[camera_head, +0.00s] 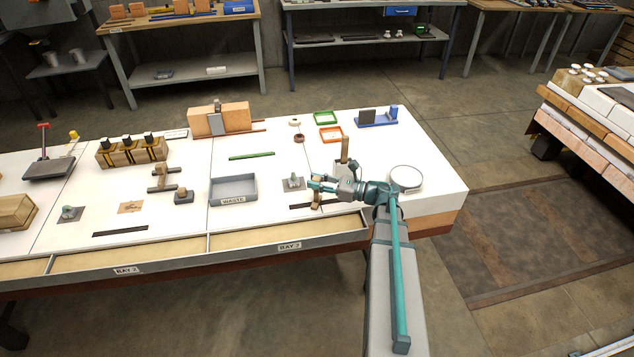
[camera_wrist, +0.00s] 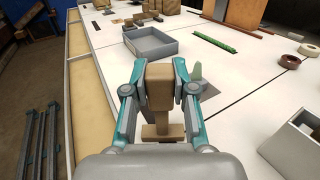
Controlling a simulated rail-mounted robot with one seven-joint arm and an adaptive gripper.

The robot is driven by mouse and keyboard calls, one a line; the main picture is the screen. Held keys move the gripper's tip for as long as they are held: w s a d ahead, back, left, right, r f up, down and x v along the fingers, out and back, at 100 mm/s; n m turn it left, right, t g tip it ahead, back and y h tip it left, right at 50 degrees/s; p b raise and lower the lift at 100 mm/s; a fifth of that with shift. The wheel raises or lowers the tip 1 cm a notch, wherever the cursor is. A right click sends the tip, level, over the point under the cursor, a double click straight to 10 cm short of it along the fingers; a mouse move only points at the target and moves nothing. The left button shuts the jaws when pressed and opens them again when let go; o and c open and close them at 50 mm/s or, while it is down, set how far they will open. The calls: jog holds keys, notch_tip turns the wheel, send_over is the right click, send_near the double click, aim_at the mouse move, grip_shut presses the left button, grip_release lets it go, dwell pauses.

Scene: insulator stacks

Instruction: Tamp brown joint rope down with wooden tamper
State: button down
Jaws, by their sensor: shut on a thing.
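My gripper (camera_head: 318,186) is shut on a wooden tamper (camera_head: 317,200) near the front edge of the white table. In the wrist view the tamper (camera_wrist: 159,92) stands between the two teal fingers, with a wider wooden block at its lower end. I cannot tell whether its foot touches the table. A brown ring (camera_head: 299,138), which may be the brown joint rope, lies further back beside a pale ring (camera_head: 294,122). The brown ring also shows at the right of the wrist view (camera_wrist: 290,62). A small grey-green fitting (camera_head: 294,182) on a grey plate is just left of my gripper.
A grey waste tray (camera_head: 233,190) lies left of the fitting. A grey box (camera_head: 343,169) with an upright wooden piece stands behind my gripper. A round white-topped container (camera_head: 406,178) is to the right. A green strip (camera_head: 251,156) lies further back, with bare white tabletop around it.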

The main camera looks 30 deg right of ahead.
jog(key=shift+f, duration=0.15)
jog(key=shift+r, duration=3.6)
jog(key=shift+f+b, duration=0.15)
jog(key=shift+b, duration=0.2)
